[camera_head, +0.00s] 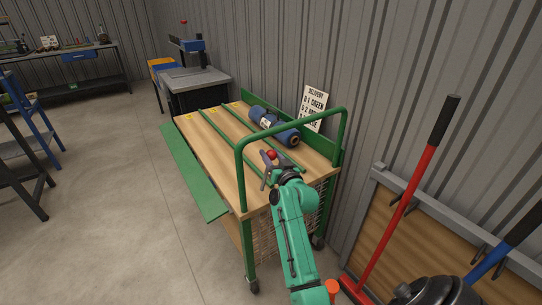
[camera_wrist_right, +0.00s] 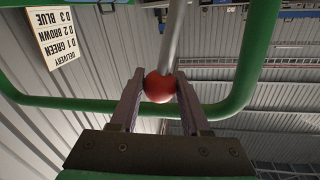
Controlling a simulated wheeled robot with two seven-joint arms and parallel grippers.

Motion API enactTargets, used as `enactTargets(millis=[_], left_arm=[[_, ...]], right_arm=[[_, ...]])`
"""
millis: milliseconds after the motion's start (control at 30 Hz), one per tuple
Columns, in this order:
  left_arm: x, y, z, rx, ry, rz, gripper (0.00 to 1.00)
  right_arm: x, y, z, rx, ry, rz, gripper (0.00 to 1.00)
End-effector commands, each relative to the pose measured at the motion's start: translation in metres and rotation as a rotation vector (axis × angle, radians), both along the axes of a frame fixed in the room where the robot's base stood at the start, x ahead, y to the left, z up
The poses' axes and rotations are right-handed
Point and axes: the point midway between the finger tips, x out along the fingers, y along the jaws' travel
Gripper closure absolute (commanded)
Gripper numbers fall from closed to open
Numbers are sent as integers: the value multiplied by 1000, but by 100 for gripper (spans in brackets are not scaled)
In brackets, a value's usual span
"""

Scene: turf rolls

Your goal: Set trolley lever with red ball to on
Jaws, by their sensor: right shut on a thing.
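The trolley (camera_head: 208,132) has a wooden top, green rails and a green tube handle (camera_head: 240,160) at its near end. The lever's red ball (camera_head: 272,155) shows just inside that handle. In the right wrist view the red ball (camera_wrist_right: 159,88) sits on a grey lever rod (camera_wrist_right: 175,40), between both fingers. My right gripper (camera_head: 269,163) is shut on the ball, its arm reaching up from below. Most of the lever is hidden in the head view. The lever's on and off marks cannot be made out. My left gripper is not in view.
A blue roll (camera_head: 272,126) lies on the trolley top by the wall. A delivery sign (camera_head: 314,108) stands behind it. A green flap (camera_head: 195,172) hangs along the trolley's left side. A red-handled tool (camera_head: 405,200) leans at the right.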

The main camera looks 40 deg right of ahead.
Motion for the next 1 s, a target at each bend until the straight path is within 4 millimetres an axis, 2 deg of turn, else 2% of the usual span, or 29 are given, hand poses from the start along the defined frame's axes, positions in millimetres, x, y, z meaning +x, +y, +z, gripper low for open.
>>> enactTargets(millis=[267, 600, 900, 933, 967, 1000], left_arm=[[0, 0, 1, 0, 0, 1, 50], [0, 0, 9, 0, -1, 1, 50], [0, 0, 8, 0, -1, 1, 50], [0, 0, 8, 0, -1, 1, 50], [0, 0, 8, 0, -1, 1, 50], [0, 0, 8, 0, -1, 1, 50]], right_arm=[[0, 1, -1, -7, 4, 0, 100], [1, 50, 4, -351, 13, 3, 100], [1, 53, 4, -371, 11, 3, 100], [1, 53, 4, -371, 11, 3, 42], [1, 53, 4, -371, 11, 3, 31], [1, 52, 4, -371, 11, 3, 24]])
